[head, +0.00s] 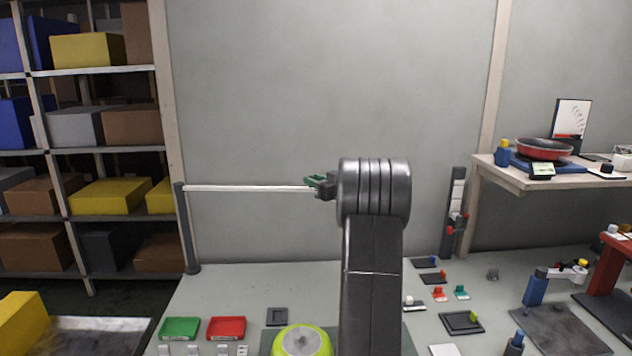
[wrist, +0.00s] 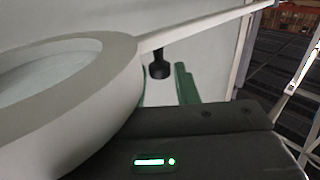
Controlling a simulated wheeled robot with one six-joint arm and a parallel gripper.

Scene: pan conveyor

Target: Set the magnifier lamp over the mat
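The magnifier lamp has a dark post (head: 187,230) at the left of the bench and a long pale arm (head: 245,188) reaching right to my gripper. Its pale ring head (wrist: 85,95) with a lens fills the left of the wrist view; my arm hides it in the head view. A dark knob (wrist: 159,66) hangs under the lamp arm. My gripper (head: 320,182) has green fingers; in the wrist view they stand apart (wrist: 164,88), with the knob showing between them. Contact cannot be told. A grey-green mat (head: 268,344) lies at the bottom, under a lime pan (head: 303,343).
Green (head: 180,328) and red (head: 227,328) trays lie left of the mat. Several small parts and a dark holder (head: 461,322) lie to the right. A side table (head: 510,180) carries a red pan (head: 544,149). Shelves with boxes stand at left.

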